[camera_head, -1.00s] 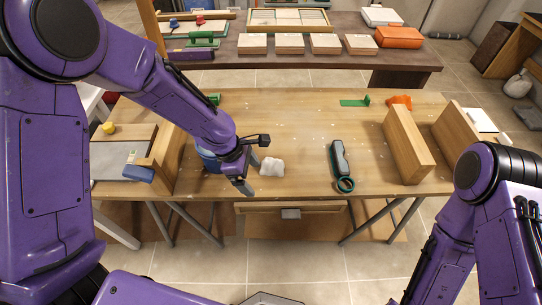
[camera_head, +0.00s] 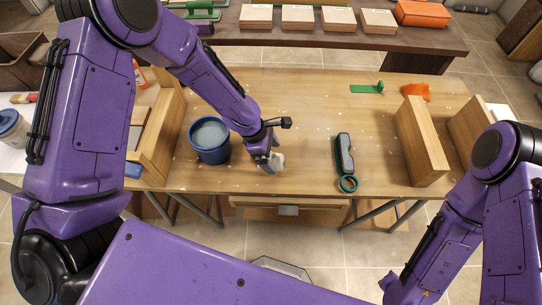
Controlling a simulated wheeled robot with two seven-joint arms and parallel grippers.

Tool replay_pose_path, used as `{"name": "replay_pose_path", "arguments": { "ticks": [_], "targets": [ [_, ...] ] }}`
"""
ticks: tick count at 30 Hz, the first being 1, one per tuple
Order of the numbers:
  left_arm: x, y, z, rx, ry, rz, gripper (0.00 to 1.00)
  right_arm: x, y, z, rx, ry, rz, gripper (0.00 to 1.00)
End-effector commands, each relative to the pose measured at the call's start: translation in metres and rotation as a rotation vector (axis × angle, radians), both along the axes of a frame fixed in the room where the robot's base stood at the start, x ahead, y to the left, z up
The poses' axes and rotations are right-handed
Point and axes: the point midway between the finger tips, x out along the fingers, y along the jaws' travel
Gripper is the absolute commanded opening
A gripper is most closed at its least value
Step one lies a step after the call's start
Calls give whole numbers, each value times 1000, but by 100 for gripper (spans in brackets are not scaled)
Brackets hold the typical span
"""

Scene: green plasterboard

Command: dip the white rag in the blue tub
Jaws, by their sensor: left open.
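The blue tub (camera_head: 196,150) stands on the wooden table (camera_head: 300,110) at its left part, with a pale grey surface visible inside. The white rag (camera_head: 277,161) lies on the table to the right of the tub, small and crumpled, partly hidden by my gripper. My left gripper (camera_head: 267,165) points down at the rag, open, with its fingers close over or around it. I cannot tell whether they touch the rag. My right arm shows at the right edge, but its gripper is out of view.
A dark tool with a green ring (camera_head: 345,160) lies right of the rag. Wooden boards (camera_head: 421,140) stand at the table's right. A green piece (camera_head: 367,88) and an orange piece (camera_head: 416,91) lie behind. A wooden frame (camera_head: 160,135) stands left of the tub. The table's middle is clear.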

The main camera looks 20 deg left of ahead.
Motion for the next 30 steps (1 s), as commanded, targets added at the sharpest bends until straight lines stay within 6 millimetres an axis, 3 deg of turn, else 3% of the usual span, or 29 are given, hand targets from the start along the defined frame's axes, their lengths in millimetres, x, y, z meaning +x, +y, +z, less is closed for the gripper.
{"name": "replay_pose_path", "arguments": {
  "ticks": [3, 10, 11, 16, 25, 30],
  "targets": [
    [1, -7, -13, 0, 0, -3, 91, 0, 0, 1, 0, 0, 0, 43],
    [2, -8, -15, 1, -3, -4, 91, 0, 0, 1, 0, 0, 0, 43],
    [2, -8, -15, 1, -3, -4, 85, 0, 0, 1, 0, 0, 0, 43],
    [2, -9, -15, 0, -2, -5, 30, 0, 0, 1, 0, 0, 0, 43],
    [2, -9, -14, 0, -2, -6, 30, 0, 0, 1, 0, 0, 0, 43],
    [3, -9, 0, 0, -6, -6, 30, 0, 0, -3, 0, 0, 0, 43]
  ]
}}
